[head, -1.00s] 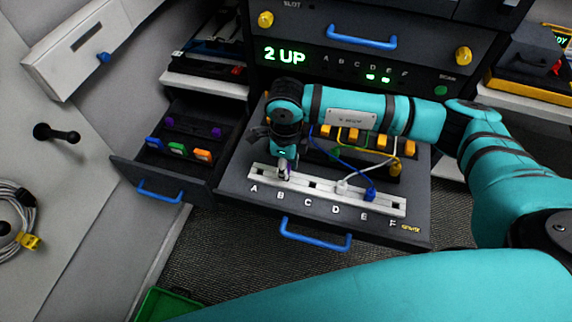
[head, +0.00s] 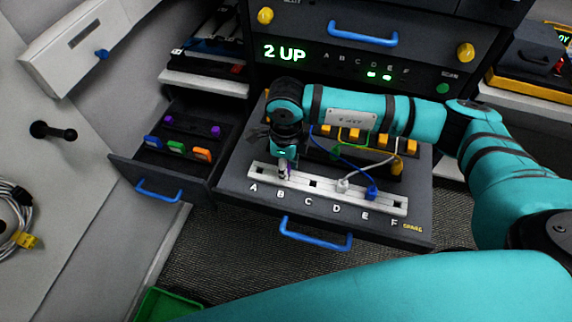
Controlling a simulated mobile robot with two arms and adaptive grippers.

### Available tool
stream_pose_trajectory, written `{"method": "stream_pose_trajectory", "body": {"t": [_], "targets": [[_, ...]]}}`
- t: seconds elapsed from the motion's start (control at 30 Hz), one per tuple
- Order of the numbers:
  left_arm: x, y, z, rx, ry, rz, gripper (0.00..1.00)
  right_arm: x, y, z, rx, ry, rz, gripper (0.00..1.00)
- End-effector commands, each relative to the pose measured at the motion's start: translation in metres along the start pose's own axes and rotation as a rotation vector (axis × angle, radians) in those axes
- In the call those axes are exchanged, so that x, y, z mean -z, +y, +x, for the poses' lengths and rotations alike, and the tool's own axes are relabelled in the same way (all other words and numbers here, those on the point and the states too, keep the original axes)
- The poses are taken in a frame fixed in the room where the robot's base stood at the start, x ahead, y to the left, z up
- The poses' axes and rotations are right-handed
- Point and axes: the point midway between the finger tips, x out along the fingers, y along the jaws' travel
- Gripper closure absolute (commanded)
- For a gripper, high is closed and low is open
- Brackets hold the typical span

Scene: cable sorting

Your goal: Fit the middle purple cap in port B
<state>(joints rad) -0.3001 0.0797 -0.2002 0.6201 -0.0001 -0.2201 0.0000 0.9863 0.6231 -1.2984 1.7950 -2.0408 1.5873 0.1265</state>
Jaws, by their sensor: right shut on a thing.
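My right gripper (head: 284,172) points down at port B on the white port strip (head: 326,194) and is shut. A bit of purple (head: 290,170) shows beside its fingers, the purple cap it holds; most of the cap is hidden. I cannot tell whether the cap sits in the port or just above it. Two other purple caps, a left one (head: 168,119) and a right one (head: 215,131), stand in the left drawer with an empty gap between them. My left gripper is not in view.
A white plug (head: 342,186) is in port D and a blue plug (head: 371,193) in port E, with cables running behind. Port C (head: 313,184) is empty. Green, blue and orange pieces lie in the left drawer (head: 128,172). The display (head: 284,52) reads "2 UP".

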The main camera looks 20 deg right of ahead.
Motion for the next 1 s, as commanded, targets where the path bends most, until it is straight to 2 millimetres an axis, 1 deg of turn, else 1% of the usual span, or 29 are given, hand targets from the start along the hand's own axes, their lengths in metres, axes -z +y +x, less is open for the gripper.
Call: {"method": "stream_pose_trajectory", "body": {"t": [0.57,1.0], "targets": [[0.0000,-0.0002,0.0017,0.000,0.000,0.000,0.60,0.0000,-0.0001,0.0012,0.000,0.000,0.000,0.94],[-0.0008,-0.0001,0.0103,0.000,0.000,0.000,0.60,0.0000,-0.0002,0.0082,0.000,0.000,0.000,0.94]]}}
